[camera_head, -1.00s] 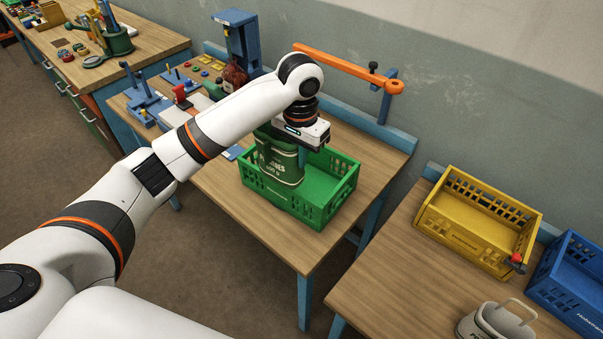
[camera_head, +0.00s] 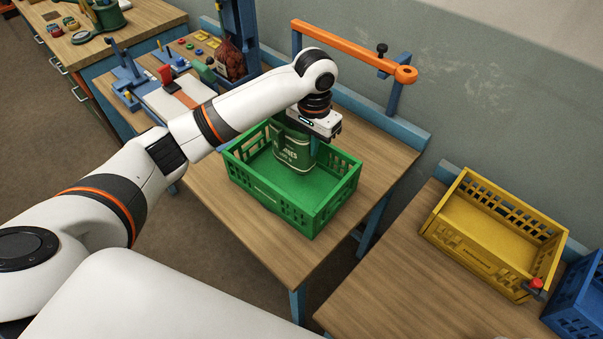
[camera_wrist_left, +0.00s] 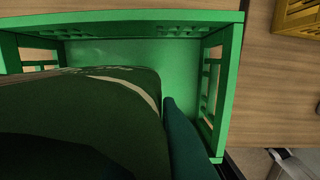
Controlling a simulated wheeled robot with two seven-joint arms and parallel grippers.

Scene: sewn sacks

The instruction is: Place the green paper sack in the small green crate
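The green paper sack (camera_head: 295,155) with pale print hangs upright below my left gripper (camera_head: 301,140) in the head view. The gripper is shut on its upper part; the fingers are mostly hidden. My right gripper is not in view.
The crate stands on a wooden table (camera_head: 240,225). An orange arm (camera_head: 350,58) on a blue post rises behind it. A yellow crate (camera_head: 465,255) and a blue crate (camera_head: 580,305) stand on the right table. Blue fixtures (camera_head: 130,75) and a red netted bag (camera_head: 230,62) are at back left.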

